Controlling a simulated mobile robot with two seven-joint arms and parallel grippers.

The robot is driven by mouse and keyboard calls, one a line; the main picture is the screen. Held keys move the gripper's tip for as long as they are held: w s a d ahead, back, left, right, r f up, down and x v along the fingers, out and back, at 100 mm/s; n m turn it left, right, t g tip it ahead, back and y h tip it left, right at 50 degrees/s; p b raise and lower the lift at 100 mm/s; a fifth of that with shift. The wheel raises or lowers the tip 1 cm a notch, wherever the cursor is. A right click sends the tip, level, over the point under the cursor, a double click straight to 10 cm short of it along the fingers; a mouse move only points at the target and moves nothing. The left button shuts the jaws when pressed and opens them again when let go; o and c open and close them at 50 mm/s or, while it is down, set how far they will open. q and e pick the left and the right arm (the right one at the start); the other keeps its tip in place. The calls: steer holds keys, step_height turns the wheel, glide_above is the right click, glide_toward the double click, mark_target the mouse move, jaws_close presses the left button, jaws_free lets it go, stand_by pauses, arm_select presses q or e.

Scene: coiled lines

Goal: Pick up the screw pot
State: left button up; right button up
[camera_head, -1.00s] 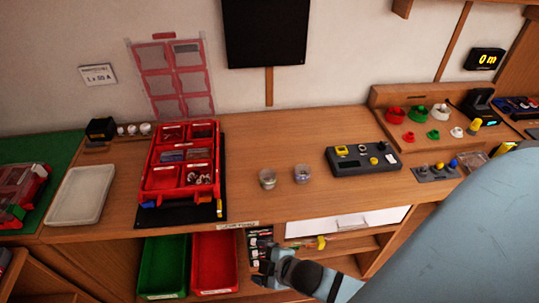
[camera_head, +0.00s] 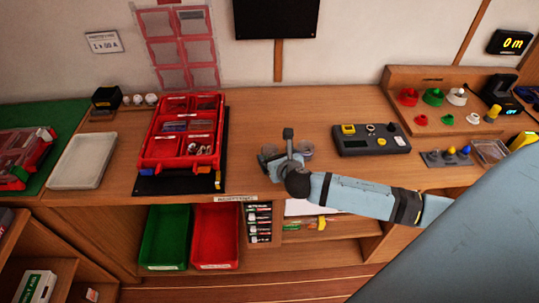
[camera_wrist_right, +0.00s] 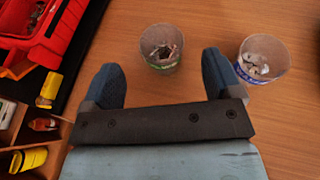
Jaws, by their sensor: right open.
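Two small clear pots stand on the wooden worktop. In the right wrist view, one pot (camera_wrist_right: 162,48) with a green label holds thin metal pieces that look like screws. It stands just ahead of my right gripper (camera_wrist_right: 166,72), in line with the gap between the blue fingers. The other pot (camera_wrist_right: 264,60), with a blue label and shiny small parts, stands outside the right finger. In the head view my open, empty right gripper (camera_head: 277,147) mostly hides the first pot; the second pot (camera_head: 305,150) shows just behind it. My left gripper is out of view.
A red sorting case (camera_head: 180,135) on a black mat lies to the left. A dark control box (camera_head: 370,140) stands to the right. Green (camera_head: 166,237) and red (camera_head: 215,235) bins sit below the worktop's front edge. The worktop behind the pots is clear.

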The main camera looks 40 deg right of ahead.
mark_target(267, 147)
steer(key=x, duration=0.7)
steer(key=shift+d+f, duration=0.1)
steer(key=shift+f, duration=0.25)
steer(key=c, duration=1)
